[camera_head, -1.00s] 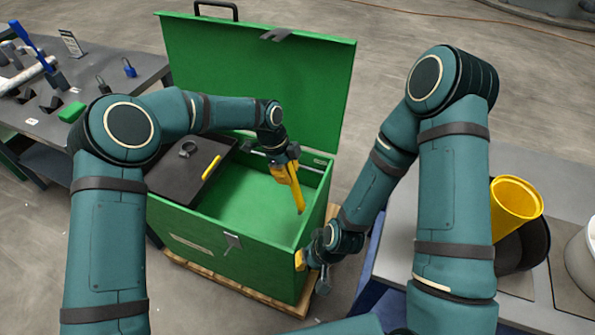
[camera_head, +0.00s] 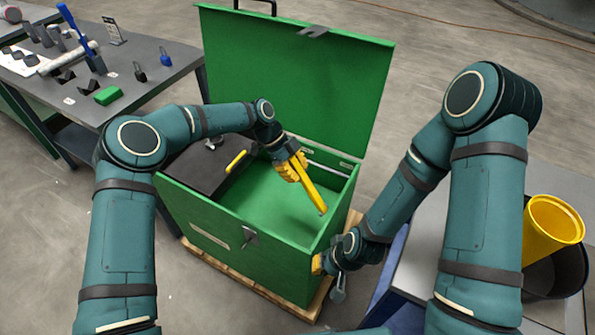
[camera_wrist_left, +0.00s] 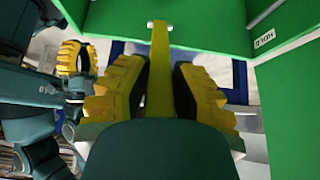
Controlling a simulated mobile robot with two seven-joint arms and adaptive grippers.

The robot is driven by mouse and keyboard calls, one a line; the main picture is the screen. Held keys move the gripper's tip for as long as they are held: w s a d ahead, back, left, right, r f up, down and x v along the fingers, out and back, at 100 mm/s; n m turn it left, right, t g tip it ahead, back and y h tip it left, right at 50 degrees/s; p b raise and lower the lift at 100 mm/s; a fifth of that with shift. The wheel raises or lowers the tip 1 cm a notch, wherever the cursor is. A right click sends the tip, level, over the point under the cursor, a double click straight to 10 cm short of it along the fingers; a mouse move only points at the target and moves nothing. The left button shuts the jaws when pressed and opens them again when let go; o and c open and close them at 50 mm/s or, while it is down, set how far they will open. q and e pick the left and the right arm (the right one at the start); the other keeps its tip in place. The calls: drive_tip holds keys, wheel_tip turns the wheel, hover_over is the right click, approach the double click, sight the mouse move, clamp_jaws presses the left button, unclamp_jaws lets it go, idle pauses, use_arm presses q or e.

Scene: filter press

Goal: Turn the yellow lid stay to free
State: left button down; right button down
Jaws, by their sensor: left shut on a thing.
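The yellow lid stay (camera_head: 311,192) is a flat bar slanting across the open right part of the green box (camera_head: 207,215). Its lower end hangs over the box interior. My left gripper (camera_head: 294,168) is shut on the stay's upper part. In the left wrist view, the stay (camera_wrist_left: 160,50) runs between the two yellow fingers (camera_wrist_left: 158,88), with a small pale pin at its far end. A label reading HOLD (camera_wrist_left: 264,40) is on the green wall to the right. My right gripper (camera_head: 319,263) is low, beside the box's front right corner; its jaws are unclear.
The green lid (camera_head: 300,65) stands open behind. A dark tray (camera_head: 207,165) with a yellow handle (camera_head: 236,160) covers the box's left part. Benches flank the box; a yellow bucket (camera_head: 550,228) is on the right one. Open floor lies behind.

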use_arm(q)
drive_tip(key=shift+s+f, duration=0.15)
drive_tip(key=c, duration=0.8)
unclamp_jaws()
drive_tip(key=v, duration=1.2)
drive_tip(key=shift+d, duration=0.1)
